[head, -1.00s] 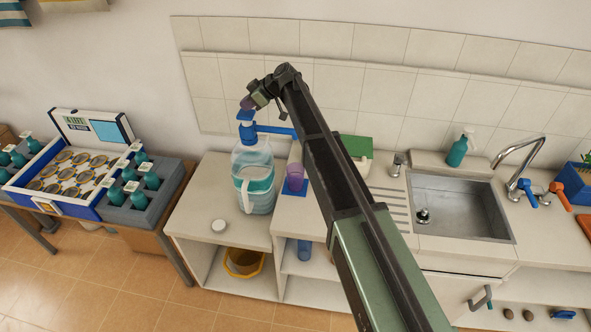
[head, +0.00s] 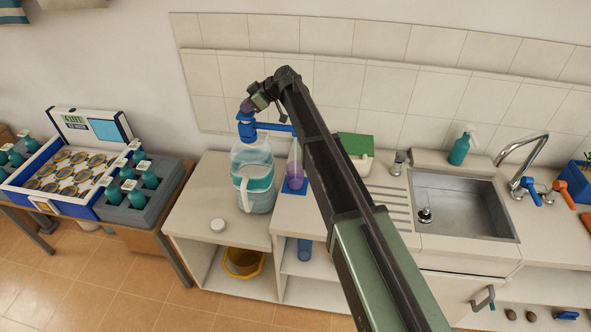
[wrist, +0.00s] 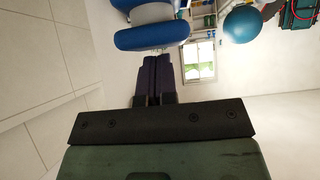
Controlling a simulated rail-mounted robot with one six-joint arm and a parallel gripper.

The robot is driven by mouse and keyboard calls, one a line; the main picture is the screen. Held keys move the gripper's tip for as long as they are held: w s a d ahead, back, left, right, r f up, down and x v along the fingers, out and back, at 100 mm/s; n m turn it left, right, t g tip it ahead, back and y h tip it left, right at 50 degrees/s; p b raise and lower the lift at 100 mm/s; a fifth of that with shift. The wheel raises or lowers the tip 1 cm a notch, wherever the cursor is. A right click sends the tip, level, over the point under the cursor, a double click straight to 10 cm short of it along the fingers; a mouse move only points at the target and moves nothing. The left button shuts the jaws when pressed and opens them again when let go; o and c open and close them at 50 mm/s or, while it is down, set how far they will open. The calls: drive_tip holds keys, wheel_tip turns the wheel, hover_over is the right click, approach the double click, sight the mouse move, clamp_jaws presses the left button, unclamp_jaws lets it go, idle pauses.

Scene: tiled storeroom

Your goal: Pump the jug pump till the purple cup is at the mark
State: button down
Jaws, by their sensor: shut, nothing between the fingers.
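The jug (head: 252,180) stands on the left counter, clear with teal liquid inside and a white handle. Its blue pump head (head: 246,118) is on top, and the blue spout (head: 275,127) reaches right toward the purple cup (head: 295,178). The cup stands upright on a blue mat (head: 292,190); a pale streak shows above it, below the spout's end. Its level and mark are too small to read. My gripper (head: 247,105) is shut and empty at the pump head's top. In the wrist view my fingers (wrist: 156,75) point at the blue pump (wrist: 152,35).
A green-topped box (head: 355,148) stands behind my arm, right of the cup. The sink (head: 460,205) is further right. A rack of teal bottles (head: 140,185) stands at the left.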

drive_tip(key=shift+f+b, duration=0.4)
drive_tip(key=shift+f, duration=0.2)
drive_tip(key=shift+r, duration=0.15)
drive_tip(key=shift+r+p, duration=1.3)
drive_tip(key=shift+p, duration=0.15)
drive_tip(key=shift+f, duration=0.1)
